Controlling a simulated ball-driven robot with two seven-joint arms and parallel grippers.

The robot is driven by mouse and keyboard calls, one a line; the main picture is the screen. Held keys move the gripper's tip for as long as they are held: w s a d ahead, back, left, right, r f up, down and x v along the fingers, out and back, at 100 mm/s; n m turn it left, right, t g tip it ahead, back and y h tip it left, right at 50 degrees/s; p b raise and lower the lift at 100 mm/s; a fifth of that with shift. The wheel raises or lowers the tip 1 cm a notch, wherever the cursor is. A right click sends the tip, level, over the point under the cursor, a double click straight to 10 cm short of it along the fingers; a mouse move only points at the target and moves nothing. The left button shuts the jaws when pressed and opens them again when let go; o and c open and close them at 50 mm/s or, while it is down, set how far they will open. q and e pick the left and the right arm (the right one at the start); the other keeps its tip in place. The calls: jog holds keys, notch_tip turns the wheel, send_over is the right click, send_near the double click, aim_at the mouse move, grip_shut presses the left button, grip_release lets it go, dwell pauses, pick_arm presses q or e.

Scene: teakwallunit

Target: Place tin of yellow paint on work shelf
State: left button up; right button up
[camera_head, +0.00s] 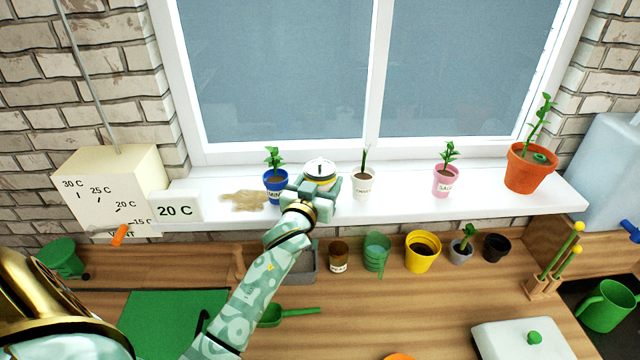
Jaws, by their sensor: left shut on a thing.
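A small tin with a white lid and a yellow band (320,170), which looks like the tin of yellow paint, is upright at the white window sill (405,195). My left gripper (318,189) is shut on it, and its jaws hide the tin's lower part. I cannot tell whether the tin touches the sill. The blue pot (275,184) is close on its left, and a white pot (363,188) on its right. The wooden work surface (390,290) lies below the sill. My right gripper is not in view.
A pink pot (443,184) and an orange pot (527,170) stand farther right on the sill. A brown stain (244,200) and a "20 C" sign (174,208) are at left. A yellow pot (422,252) and several others line the wood. The sill between white and pink pots is clear.

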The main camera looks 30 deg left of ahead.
pick_arm(q)
jog(key=shift+f, duration=0.1)
jog(key=o, duration=1.2)
jog(key=shift+o, duration=0.2)
